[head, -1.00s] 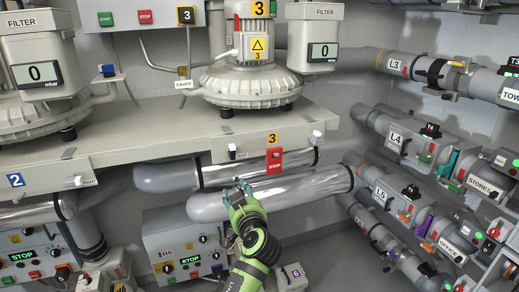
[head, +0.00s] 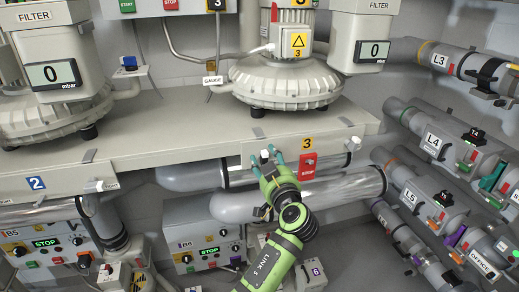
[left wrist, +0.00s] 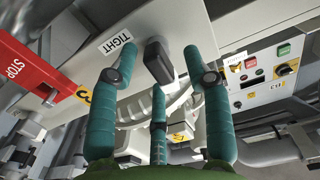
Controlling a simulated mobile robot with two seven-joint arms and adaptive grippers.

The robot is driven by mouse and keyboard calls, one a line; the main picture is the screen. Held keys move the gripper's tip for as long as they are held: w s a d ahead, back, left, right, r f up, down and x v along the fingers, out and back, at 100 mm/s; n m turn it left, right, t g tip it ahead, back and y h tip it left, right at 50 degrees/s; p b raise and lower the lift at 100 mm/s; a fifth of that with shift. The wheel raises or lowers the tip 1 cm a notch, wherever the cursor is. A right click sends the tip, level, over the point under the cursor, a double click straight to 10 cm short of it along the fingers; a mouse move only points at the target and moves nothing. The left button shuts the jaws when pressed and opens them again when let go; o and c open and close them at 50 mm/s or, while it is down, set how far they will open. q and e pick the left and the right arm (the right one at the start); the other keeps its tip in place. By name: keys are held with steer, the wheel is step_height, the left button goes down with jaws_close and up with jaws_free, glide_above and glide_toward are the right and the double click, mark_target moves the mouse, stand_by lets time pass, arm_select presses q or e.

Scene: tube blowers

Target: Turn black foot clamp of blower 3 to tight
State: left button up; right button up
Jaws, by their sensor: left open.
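Blower 3 (head: 283,84) stands on the pale bench, with a yellow 3 plate on its motor. In the left wrist view a dark clamp knob (left wrist: 157,60) sticks out of the bench's pale front face, beside a label (left wrist: 117,42) reading TIGHT. My left gripper (head: 268,155) is at that front edge below blower 3, left of the 3 sign. Its three teal fingers are spread open, and in the left wrist view (left wrist: 160,52) they straddle the knob without visibly closing on it. In the head view the fingers mostly hide the knob. My right gripper is out of view.
A red STOP plate (head: 308,166) hangs just right of my left gripper. Shiny pipes (head: 335,190) run below the bench edge. A control box (head: 203,240) stands lower left. Labelled pipes with valves (head: 435,140) line the right side.

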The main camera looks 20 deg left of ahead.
arm_select(q)
steer(key=shift+w+a, duration=0.1)
steer(key=shift+w, duration=0.1)
steer(key=shift+s+d+r, duration=0.1)
steer(key=shift+s+d, duration=0.1)
steer(key=shift+d, duration=0.05)
steer(key=shift+s+d, duration=0.1)
steer(key=c, duration=0.7)
jaws_close()
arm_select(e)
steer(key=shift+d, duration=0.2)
